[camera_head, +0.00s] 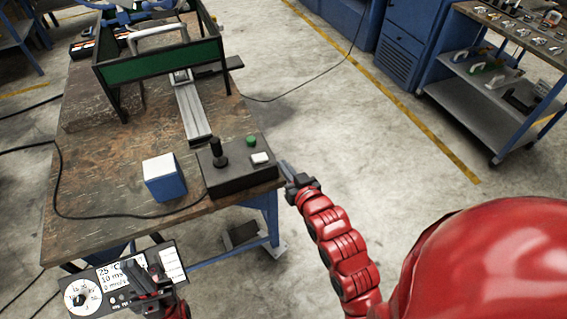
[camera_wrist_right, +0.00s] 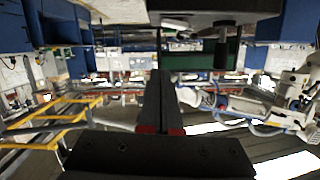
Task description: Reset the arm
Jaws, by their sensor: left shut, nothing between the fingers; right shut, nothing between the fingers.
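A dark control box (camera_head: 240,181) sits at the right front corner of the wooden bench. My left gripper (camera_head: 136,273) is shut and empty at the lower left, below the bench's front edge.
A blue and white cube (camera_head: 165,180) stands left of the box on the bench (camera_head: 110,170). Behind are a metal rail (camera_head: 192,110) and a green-panelled frame (camera_head: 165,62). A panel with dial and readouts (camera_head: 85,298) is beside my left gripper. Floor (camera_head: 400,160) right of the bench is clear.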

